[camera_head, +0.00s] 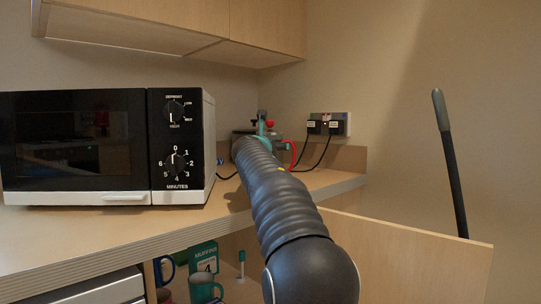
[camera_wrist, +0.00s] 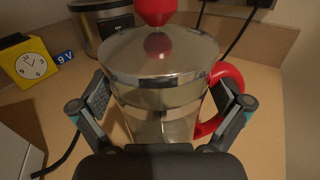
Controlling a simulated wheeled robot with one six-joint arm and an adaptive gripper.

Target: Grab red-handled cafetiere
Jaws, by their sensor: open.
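The red-handled cafetiere (camera_wrist: 158,75) stands upright on the counter in the wrist view. It has a glass body, a shiny metal lid, a red knob (camera_wrist: 155,10) and a red handle (camera_wrist: 232,78) on its right. My gripper (camera_wrist: 166,97) is open, with one finger on each side of the glass body. The right finger is by the handle and partly covers it. I cannot tell whether the fingers touch the cafetiere.
A black microwave (camera_head: 108,147) stands left on the counter (camera_head: 110,230). Black cables run from the wall socket (camera_head: 329,124). Mugs sit on the shelf below.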

